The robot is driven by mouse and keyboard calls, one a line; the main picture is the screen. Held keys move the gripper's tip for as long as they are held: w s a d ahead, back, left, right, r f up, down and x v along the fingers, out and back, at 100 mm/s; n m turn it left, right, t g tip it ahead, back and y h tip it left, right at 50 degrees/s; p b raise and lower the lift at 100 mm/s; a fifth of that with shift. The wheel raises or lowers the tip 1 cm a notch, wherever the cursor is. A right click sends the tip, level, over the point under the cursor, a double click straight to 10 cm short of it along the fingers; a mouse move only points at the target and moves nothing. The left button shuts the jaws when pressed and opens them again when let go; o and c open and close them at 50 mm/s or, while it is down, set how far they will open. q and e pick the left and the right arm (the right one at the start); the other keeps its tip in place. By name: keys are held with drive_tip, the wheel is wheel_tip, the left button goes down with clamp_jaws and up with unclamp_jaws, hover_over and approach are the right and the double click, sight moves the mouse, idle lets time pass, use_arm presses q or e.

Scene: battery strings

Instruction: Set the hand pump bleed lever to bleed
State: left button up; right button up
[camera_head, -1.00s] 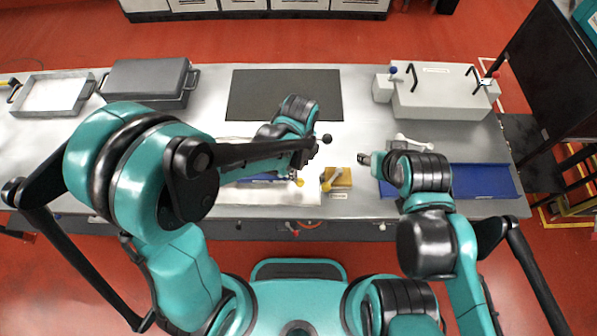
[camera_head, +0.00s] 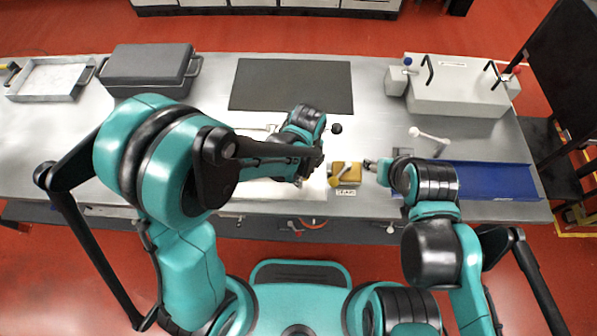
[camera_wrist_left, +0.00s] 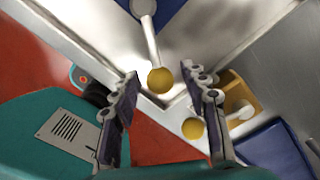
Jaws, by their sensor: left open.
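In the left wrist view, a pale lever with a yellow ball knob (camera_wrist_left: 160,80) runs down from a grey pivot on a blue part. A second yellow ball (camera_wrist_left: 193,128) sits by a yellow block (camera_wrist_left: 238,93) with a pale handle. In the head view the yellow block (camera_head: 349,170) has a lever and a label too small to read. I cannot tell which lever is the bleed lever. My left gripper (camera_wrist_left: 163,76) is open, its fingers either side of the first knob in the picture; contact is not clear. My right gripper (camera_head: 370,164) is right of the block.
A blue tray (camera_head: 490,181) lies right, near a white lever (camera_head: 430,137). A dark mat (camera_head: 290,84) lies behind. A grey box with handles (camera_head: 458,95) stands at back right, a dark case (camera_head: 147,68) at back left.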

use_arm(q)
drive_tip(key=shift+c, duration=0.3)
clamp_jaws()
drive_tip(key=shift+s, duration=0.1)
drive_tip(key=shift+s+a+m, duration=0.3)
drive_tip(key=shift+m, duration=0.35)
drive_tip(key=shift+s+a+m, duration=0.25)
drive_tip(key=shift+m, duration=0.4)
